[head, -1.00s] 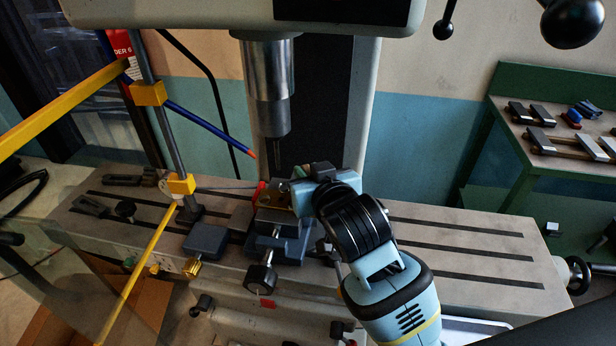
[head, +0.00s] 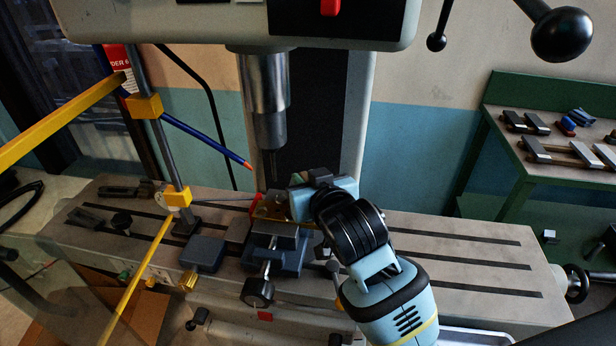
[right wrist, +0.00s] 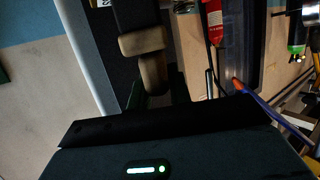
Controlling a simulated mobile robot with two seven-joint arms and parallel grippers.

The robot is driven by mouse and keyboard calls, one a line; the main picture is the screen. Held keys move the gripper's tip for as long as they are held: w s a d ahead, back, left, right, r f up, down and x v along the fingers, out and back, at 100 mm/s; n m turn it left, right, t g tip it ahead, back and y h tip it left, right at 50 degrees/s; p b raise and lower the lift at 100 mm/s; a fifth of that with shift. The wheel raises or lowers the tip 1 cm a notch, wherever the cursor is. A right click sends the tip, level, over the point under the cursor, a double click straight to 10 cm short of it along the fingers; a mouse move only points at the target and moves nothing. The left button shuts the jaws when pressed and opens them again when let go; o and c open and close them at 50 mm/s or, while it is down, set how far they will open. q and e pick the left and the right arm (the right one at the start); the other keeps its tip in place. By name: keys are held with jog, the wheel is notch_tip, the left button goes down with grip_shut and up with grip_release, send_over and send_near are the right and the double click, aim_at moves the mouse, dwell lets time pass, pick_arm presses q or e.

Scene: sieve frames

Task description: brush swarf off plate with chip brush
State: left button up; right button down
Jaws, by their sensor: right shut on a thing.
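My right gripper (head: 297,203) reaches in over the vise from the right and is shut on the chip brush. The right wrist view shows the brush (right wrist: 143,42) with a tan collar, a dark upper part and a tan-brown stem running down to the jaws. A brass-coloured plate (head: 268,208) lies on the grey-blue vise (head: 277,236), just left of the gripper and partly hidden by it. Swarf is too small to make out. I cannot tell whether the bristles touch the plate. My left gripper is not in view.
The mill spindle (head: 264,100) hangs just above the vise. A blue hose (head: 205,137) with an orange tip ends beside it. A yellow guard frame (head: 70,112) stands at left. The slotted table (head: 455,255) is clear at right. A green bench (head: 535,150) holds tools.

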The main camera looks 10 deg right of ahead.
jog(key=shift+s+a, duration=0.35)
jog(key=shift+s, duration=0.5)
jog(key=shift+s+a, duration=0.35)
jog(key=shift+s, duration=0.5)
jog(key=shift+w, duration=0.15)
jog(key=shift+w+d, duration=0.3)
jog(key=shift+w, duration=0.35)
jog(key=shift+w+d, duration=0.3)
jog(key=shift+w, duration=0.3)
jog(key=shift+w+d, duration=0.3)
jog(key=shift+w, duration=0.35)
jog(key=shift+s+a, duration=0.3)
jog(key=shift+s, duration=0.4)
jog(key=shift+s+a, duration=0.3)
jog(key=shift+s, duration=0.35)
jog(key=shift+s+a, duration=0.3)
jog(key=shift+s, duration=0.4)
